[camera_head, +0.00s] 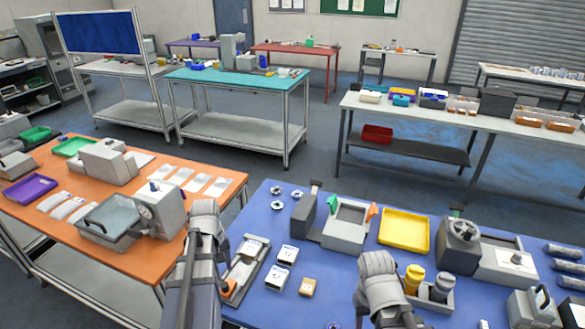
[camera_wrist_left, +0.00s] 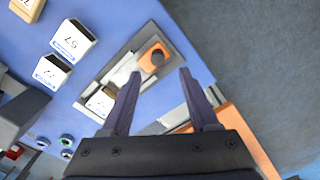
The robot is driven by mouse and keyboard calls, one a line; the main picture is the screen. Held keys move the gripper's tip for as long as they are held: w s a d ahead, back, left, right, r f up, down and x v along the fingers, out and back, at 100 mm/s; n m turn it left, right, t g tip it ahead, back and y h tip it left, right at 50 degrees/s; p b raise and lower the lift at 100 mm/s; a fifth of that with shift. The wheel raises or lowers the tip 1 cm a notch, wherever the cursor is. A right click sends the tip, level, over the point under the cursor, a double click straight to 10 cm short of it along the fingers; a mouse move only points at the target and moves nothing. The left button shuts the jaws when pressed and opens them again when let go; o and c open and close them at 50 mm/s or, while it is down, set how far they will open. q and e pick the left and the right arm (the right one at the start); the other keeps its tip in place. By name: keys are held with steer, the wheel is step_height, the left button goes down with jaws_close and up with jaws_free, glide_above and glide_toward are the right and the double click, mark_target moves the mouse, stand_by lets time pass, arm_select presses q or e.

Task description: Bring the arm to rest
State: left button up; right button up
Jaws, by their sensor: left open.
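My left arm (camera_head: 195,275) reaches in from the bottom of the head view, beside the left edge of the blue table (camera_head: 345,285). In the left wrist view my left gripper (camera_wrist_left: 160,73) is open, with nothing between its dark fingers. Beyond the fingers lies a grey tray (camera_wrist_left: 120,72) with an orange block (camera_wrist_left: 152,57) that has a dark round part. A white labelled box (camera_wrist_left: 101,101) is in the tray, partly hidden by a finger. My right arm (camera_head: 378,285) shows at the bottom of the head view, but its gripper cannot be made out.
Two white boxes (camera_head: 281,276) and a brown box (camera_head: 307,287) lie right of the tray. A yellow tray (camera_head: 404,232) and grey machines stand behind. An orange table (camera_head: 135,258) with a grey device (camera_head: 160,209) is on the left. A floor gap separates the two tables.

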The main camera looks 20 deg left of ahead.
arm_select(q)
steer(key=s+d+f+m+b, duration=0.1)
steer(key=d+m, duration=0.3)
steer(key=d, duration=0.6)
steer(key=s+d+f+m+b, duration=0.2)
steer(key=d+m, duration=0.3)
steer(key=d, duration=0.6)
steer(key=s+d+f+m+y+b, duration=0.1)
steer(key=d+m, duration=0.3)
steer(key=d, duration=0.6)
steer(key=shift+s+d+f+m+b, duration=0.25)
steer(key=shift+s+f+m+b, duration=0.15)
steer(key=shift+s+f+b, duration=0.3)
steer(key=shift+r, duration=0.1)
